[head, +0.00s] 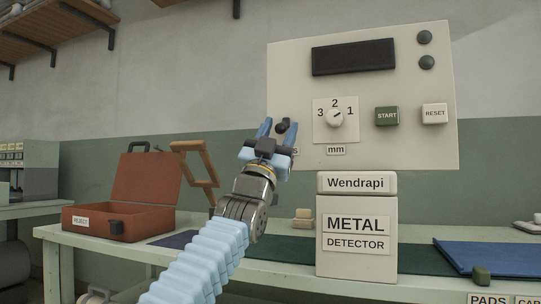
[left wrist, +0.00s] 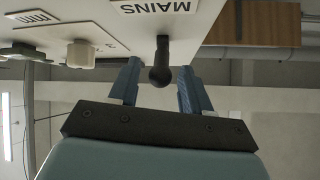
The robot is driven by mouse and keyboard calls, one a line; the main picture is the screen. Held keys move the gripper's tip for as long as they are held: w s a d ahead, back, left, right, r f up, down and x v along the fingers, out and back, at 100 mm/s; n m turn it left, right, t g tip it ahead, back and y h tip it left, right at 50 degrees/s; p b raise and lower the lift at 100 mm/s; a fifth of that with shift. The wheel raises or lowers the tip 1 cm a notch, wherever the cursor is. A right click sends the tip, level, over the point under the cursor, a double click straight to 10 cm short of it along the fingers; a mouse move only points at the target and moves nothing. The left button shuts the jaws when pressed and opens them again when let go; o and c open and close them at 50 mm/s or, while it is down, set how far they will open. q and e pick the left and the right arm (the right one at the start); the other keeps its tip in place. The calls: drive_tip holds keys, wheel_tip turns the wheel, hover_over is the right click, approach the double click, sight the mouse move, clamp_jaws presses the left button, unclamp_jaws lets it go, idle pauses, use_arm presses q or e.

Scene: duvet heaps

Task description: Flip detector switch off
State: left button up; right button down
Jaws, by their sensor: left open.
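The pale metal detector panel (head: 300,80) stands upright behind the table, with a dark display, a three-position dial (head: 335,118), a green START button (head: 387,116) and a white RESET button (head: 434,113). A black ball-ended switch lever (head: 282,127) is at its lower left; in the left wrist view the lever (left wrist: 160,74) sticks out beside a MAINS label (left wrist: 155,5). My left gripper (head: 279,129) is open, with one blue finger on each side of the lever. I cannot tell whether either finger touches it. The gripper partly hides the label in the head view. My right gripper is out of view.
A Wendrapi METAL DETECTOR box (head: 357,265) stands on the table (head: 262,268), right of my arm. An open red-brown case (head: 145,190) and a wooden frame (head: 197,163) are at the left. A blue folder (head: 490,259) lies at the right.

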use_arm(q)
drive_tip(key=b+v, duration=0.2)
drive_tip(key=v, duration=1.1)
drive_tip(key=shift+f+b, duration=0.2)
drive_tip(key=shift+b, duration=0.2)
